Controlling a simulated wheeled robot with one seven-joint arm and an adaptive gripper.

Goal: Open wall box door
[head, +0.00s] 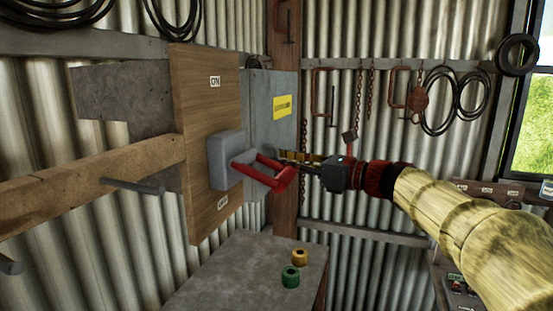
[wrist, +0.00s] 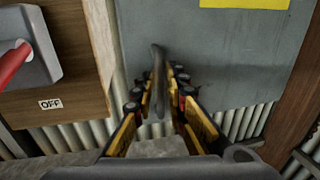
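The wall box (head: 257,115) is a grey metal box with a yellow label, mounted on the wall behind a wooden board. Its grey door face (wrist: 225,60) fills the top of the wrist view and looks shut. A grey upright bar handle (wrist: 157,75) stands out from the door. My gripper (head: 285,157) is at the door, partly behind a red lever in the head view. In the wrist view its fingers (wrist: 163,85) lie on both sides of the handle. A narrow gap shows between the handle and the right finger; contact on the left is unclear.
The wooden board (head: 205,100) carries a grey switch (head: 225,160) with a red lever (head: 265,170), close left of my gripper. A table (head: 225,275) below holds a green roll (head: 290,277) and a yellow roll (head: 300,258). Chains and clamps hang on the back wall.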

